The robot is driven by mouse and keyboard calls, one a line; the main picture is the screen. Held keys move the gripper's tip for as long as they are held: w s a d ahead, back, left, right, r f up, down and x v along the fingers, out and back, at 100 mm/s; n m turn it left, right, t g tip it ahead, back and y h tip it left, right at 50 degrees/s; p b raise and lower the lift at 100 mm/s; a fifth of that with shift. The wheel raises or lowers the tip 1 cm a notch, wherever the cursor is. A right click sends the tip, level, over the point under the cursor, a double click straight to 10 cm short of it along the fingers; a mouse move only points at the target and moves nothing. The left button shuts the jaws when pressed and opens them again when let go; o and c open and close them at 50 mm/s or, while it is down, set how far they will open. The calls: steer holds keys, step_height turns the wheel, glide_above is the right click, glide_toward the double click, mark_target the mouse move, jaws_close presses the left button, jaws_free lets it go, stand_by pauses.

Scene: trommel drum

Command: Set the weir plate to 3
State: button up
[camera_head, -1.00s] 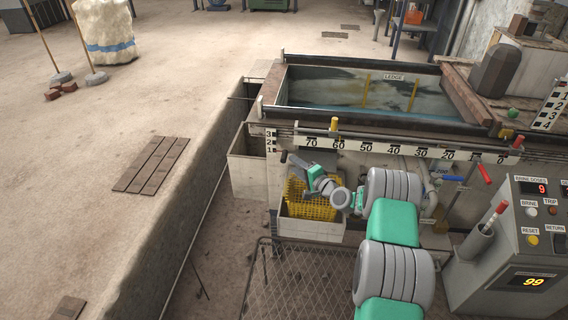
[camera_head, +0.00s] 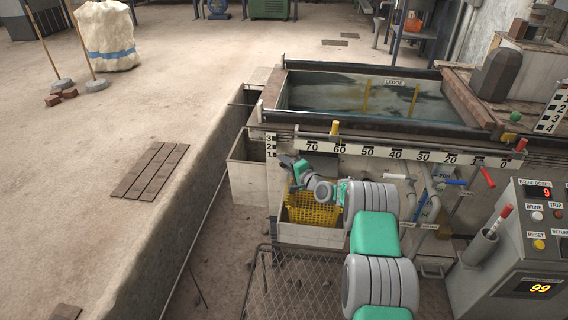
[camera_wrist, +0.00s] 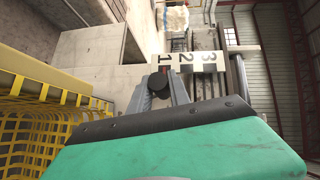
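The weir plate scale (camera_head: 270,146), a white strip marked 1, 2 and 3, stands at the left end of the tank front. It also shows in the wrist view (camera_wrist: 187,61), with 1 nearest the knob. A dark round knob (camera_wrist: 158,82) sits beside the 1 and appears between my fingertips. My gripper (camera_head: 287,160) is at this knob, left of and above the yellow basket. In the wrist view, the grey fingers (camera_wrist: 160,88) lie on both sides of the knob. Whether they press on it cannot be told. The plate itself is not clearly seen.
A yellow mesh basket (camera_head: 312,211) stands close below my gripper, and its mesh fills the left of the wrist view (camera_wrist: 35,115). The long scale rail (camera_head: 400,154) runs above my arm. A control panel (camera_head: 537,240) stands at the right. A mesh guard (camera_head: 290,285) is in front.

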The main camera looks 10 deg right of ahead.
jaws_close()
stand_by(0.9)
